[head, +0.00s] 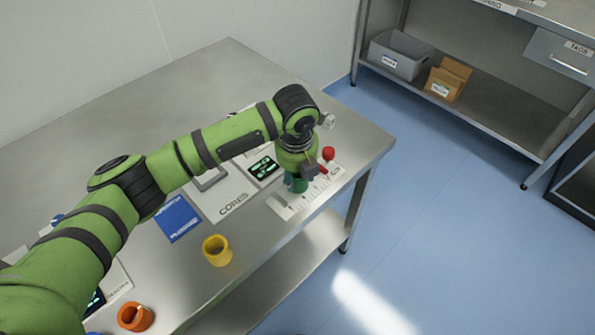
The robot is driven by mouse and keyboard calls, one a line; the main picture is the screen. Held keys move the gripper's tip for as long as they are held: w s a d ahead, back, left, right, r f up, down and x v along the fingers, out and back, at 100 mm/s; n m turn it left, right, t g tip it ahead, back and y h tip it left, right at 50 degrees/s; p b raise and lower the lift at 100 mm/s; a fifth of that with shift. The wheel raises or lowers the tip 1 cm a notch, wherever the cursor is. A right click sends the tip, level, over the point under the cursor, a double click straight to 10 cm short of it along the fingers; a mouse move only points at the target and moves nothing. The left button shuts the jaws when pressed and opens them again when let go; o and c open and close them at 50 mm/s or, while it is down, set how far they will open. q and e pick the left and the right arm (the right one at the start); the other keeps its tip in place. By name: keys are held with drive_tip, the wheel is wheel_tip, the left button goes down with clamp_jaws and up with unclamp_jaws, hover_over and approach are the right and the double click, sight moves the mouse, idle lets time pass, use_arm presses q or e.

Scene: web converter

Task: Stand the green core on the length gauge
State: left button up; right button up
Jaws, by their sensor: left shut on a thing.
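My left gripper (303,176) is at the right end of the steel table, pointing down and shut on the green core (299,186). The core shows as a small dark green piece below the gripper, partly hidden by it. I cannot tell whether the core touches the plate. My right gripper is not in view.
A yellow core (217,251) and an orange core (136,317) stand on the steel table (226,70). A blue card (179,218), a sheet marked with "CORE" (232,205) and a dark display (263,168) lie near the gauge. The table's front edge is close to the gauge.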

use_arm(q)
drive_tip(key=shift+f, duration=0.15)
drive_tip(key=o, duration=1.1)
wheel_tip(320, 180, up, 12)
drive_tip(key=s, duration=0.1)
drive_tip(key=shift+s+b, duration=0.3)
drive_tip(key=shift+s, duration=0.05)
